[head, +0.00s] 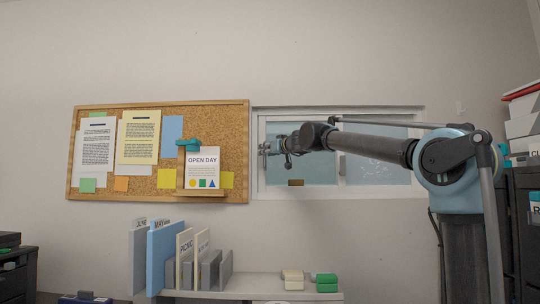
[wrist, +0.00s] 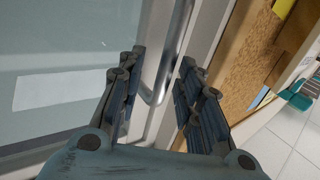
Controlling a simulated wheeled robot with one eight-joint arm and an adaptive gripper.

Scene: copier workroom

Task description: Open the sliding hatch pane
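The hatch (head: 421,190) is a white-framed window in the wall with two glass panes side by side. The left pane (head: 315,172) also fills the left of the wrist view (wrist: 60,45). An upright metal bar handle (wrist: 172,52) stands at the pane's edge beside the frame. My gripper (head: 272,149) is at the left edge of the hatch in the head view. In the wrist view my gripper (wrist: 163,58) is open, with its fingers apart on either side of the handle. Gaps show between the fingers and the bar. My arm covers part of the right pane.
A cork board (head: 160,180) with pinned papers hangs just left of the hatch; its edge is close to my right finger in the wrist view. Below, a shelf (head: 255,288) carries upright folders (head: 163,255) and small white and green items. A dark cabinet stands at the right.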

